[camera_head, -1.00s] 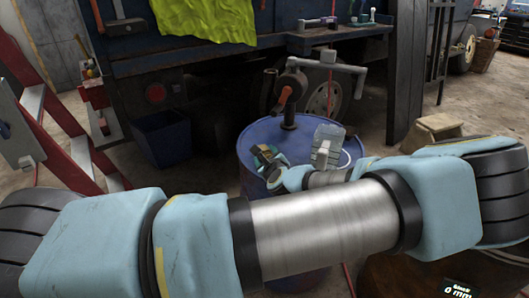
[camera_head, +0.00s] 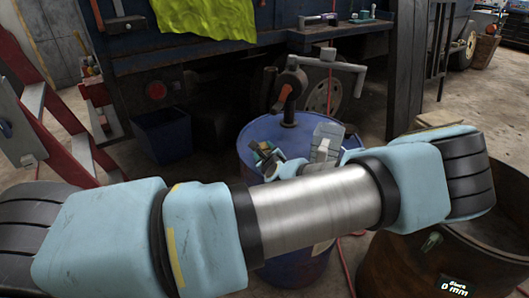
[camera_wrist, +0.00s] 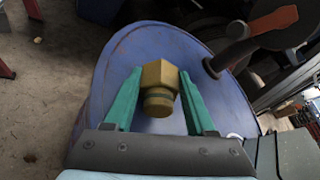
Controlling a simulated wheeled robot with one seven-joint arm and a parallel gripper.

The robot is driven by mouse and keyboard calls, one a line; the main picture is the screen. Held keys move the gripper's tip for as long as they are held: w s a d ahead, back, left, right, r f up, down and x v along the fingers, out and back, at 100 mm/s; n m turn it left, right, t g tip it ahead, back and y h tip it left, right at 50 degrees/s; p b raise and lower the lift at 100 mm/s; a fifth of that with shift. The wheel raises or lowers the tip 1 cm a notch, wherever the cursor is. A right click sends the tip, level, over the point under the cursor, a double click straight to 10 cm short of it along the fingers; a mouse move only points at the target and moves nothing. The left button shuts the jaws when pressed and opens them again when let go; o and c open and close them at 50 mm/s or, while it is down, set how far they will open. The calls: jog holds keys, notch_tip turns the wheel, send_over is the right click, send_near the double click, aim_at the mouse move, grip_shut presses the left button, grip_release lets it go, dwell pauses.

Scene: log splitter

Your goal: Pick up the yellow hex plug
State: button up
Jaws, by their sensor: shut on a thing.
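The yellow hex plug (camera_wrist: 158,80) is between the two green fingers of my gripper (camera_wrist: 159,93) in the wrist view, with its hex part gripped and its round end toward the camera. My gripper is shut on it. In the head view my gripper (camera_head: 266,155) is small and over the top of the blue drum (camera_head: 255,137), partly hidden by my arm. The plug is too small to make out clearly there. Whether the plug still touches the drum top cannot be told.
A pump with an orange handle (camera_head: 283,97) stands on the drum behind my gripper. A red ladder (camera_head: 62,130) is at the left and a blue bin (camera_head: 162,137) stands behind. A rusty barrel (camera_head: 440,262) is at the lower right. A truck bed with a yellow-green cloth (camera_head: 205,16) is at the back.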

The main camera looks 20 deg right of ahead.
aim_at(263, 148)
grip_shut()
notch_tip(263, 148, up, 10)
jog(key=shift+r+b, duration=0.1)
jog(key=shift+b, duration=0.7)
notch_tip(263, 148, down, 9)
jog(key=shift+p, duration=0.85)
jog(key=shift+f, duration=0.4)
jog(key=shift+f+b, duration=0.25)
jog(key=shift+b, duration=0.05)
jog(key=o, duration=1.3)
grip_release()
jog(key=shift+c, duration=0.2)
jog(key=shift+a+r+p, duration=0.1)
jog(key=shift+r+p, duration=0.05)
jog(key=shift+p, duration=0.25)
